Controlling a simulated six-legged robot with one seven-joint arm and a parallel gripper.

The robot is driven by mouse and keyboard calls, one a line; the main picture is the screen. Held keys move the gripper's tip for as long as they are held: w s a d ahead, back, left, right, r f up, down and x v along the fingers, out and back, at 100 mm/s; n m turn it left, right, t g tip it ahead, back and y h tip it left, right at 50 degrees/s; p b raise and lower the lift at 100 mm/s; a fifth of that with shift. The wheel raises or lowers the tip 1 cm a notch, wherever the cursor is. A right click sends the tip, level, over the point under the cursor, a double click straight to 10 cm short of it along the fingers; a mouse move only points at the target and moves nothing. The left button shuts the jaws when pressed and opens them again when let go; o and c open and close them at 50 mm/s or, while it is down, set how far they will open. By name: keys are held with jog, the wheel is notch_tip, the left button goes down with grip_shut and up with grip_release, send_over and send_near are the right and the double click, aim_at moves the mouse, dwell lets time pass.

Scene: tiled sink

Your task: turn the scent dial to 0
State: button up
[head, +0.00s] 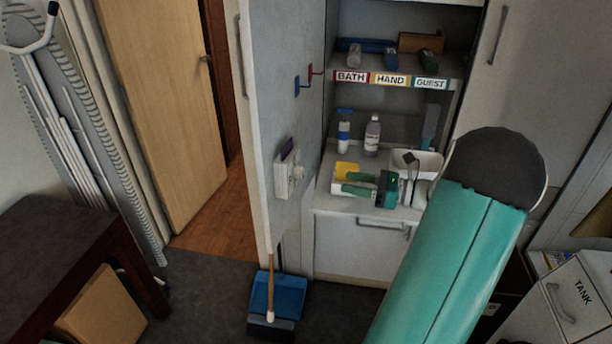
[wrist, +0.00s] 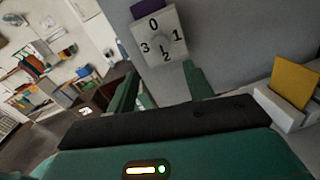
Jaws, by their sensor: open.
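The scent dial (wrist: 162,41) is a pale box with a round grey knob on the grey cabinet door. Numbers 0, 1, 2 and 3 surround the knob: 0 at top, 1 right, 2 bottom, 3 left. A small dark mark shows by the 2; I cannot tell for sure that it is the pointer. The box also shows side-on in the head view (head: 289,176). My green gripper (wrist: 160,84) is open and empty, its fingers apart below the dial and not touching it. In the head view my gripper (head: 346,183) points left towards the door.
A purple piece (wrist: 150,7) sits on top of the dial box. A yellow card (wrist: 295,80) stands in a white holder to the right. Bottles (head: 372,134) and a white bin (head: 417,162) stand on the shelf behind my gripper. A blue dustpan (head: 285,293) is on the floor below.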

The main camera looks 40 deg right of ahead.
aim_at(303, 174)
jog(key=x, duration=1.2)
jog(key=shift+c, duration=0.2)
jog(key=c, duration=0.9)
